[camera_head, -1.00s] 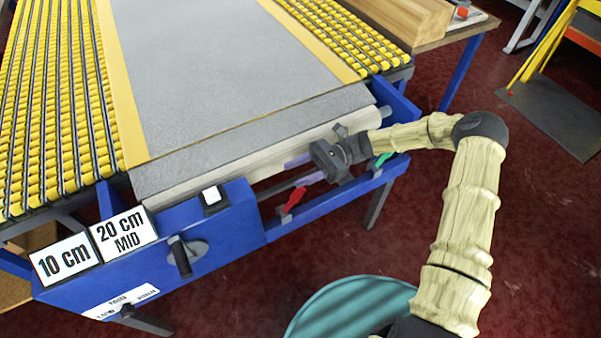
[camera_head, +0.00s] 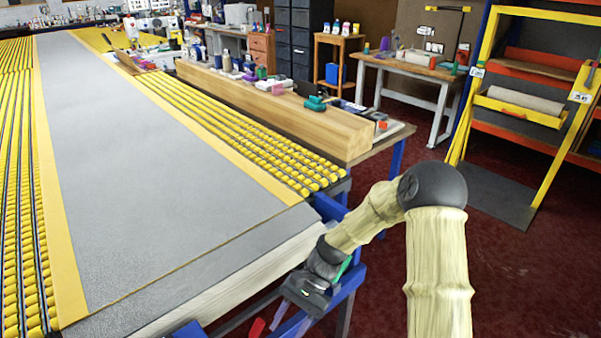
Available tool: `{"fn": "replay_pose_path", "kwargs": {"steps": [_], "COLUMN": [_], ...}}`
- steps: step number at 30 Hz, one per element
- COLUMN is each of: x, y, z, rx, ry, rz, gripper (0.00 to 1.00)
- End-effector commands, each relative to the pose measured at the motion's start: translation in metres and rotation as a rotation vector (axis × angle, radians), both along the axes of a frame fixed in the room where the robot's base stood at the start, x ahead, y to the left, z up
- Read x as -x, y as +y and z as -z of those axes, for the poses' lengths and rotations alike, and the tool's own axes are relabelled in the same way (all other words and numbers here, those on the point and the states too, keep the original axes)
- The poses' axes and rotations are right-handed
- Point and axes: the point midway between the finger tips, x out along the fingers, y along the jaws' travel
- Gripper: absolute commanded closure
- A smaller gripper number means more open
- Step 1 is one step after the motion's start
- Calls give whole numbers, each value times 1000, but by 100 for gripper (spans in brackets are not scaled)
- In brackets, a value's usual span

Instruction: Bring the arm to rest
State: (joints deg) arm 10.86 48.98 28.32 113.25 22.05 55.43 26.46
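My arm, in pale ribbed covers with a dark elbow, rises at the lower right and bends down to the left. My gripper (camera_head: 292,312) hangs low at the front end of the roller table, beside the blue frame (camera_head: 347,284). Its fingers are mostly hidden by its own dark body, so its opening does not show. I see nothing held in it.
A grey rug (camera_head: 140,150) with yellow borders lies along the roller table. A long wooden beam (camera_head: 290,120) and a side bench with small items stand right of it. Further back are a workbench (camera_head: 412,68) and a yellow rack (camera_head: 520,105). Dark red floor is open at right.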

Motion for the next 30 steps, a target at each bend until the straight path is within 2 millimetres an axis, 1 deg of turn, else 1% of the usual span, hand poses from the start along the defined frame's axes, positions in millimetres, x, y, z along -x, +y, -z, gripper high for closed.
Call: {"fn": "replay_pose_path", "kwargs": {"steps": [1,8,12,18,24,30], "x": [2,6,9,17,27,36], "y": [-12,-65,-96,-136,-161,-177], "z": [-4,-21,-39,-68,-90,-106], "rx": [37,174,248,338,394,433], "ry": [-67,-350,-513,-731,-885,-1000], "rz": [-25,-139,-211,-310,-385,-437], "gripper": [56,56,56,56,56,56]}}
